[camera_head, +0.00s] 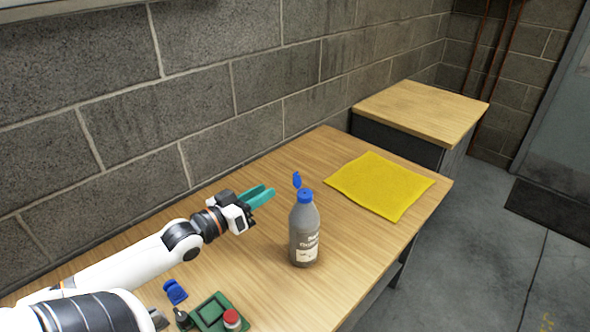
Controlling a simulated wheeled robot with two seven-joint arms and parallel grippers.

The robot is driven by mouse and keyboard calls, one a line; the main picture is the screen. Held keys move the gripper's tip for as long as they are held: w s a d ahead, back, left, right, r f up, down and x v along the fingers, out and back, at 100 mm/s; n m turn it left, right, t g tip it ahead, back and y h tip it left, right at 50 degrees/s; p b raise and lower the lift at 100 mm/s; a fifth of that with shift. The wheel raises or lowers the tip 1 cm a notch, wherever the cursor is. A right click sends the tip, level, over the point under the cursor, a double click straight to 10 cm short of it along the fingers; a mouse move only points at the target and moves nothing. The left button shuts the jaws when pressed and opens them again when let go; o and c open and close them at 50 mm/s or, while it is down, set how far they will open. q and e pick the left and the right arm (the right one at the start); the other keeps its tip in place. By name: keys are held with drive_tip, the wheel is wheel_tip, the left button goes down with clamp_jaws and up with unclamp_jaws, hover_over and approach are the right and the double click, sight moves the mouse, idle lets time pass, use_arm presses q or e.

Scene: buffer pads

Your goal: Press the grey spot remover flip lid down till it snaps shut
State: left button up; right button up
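The grey spot remover bottle (304,232) stands upright on the wooden table, with a pale label on its lower front. Its blue cap (305,196) is on top, and the blue flip lid (297,180) stands raised at the cap's far left side, so the lid is open. My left gripper (269,190) has teal fingers and is left of the bottle, apart from it, near cap height. Its fingers show a small gap and hold nothing. My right gripper is not in view.
A yellow cloth (380,186) lies behind and right of the bottle. A blue item (175,291) and a green tray-like object (211,313) with a red-topped piece (232,319) are at the front left. A block wall runs behind the wooden table (352,260). A second table (424,108) stands beyond.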

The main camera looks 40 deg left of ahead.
sight(296, 174)
use_arm(q)
drive_tip(key=w, duration=0.3)
drive_tip(key=w+d+p, duration=0.1)
drive_tip(key=w, duration=0.7)
drive_tip(key=shift+w+d, duration=0.1)
drive_tip(key=shift+d, duration=0.15)
drive_tip(key=shift+f, duration=0.1)
clamp_jaws()
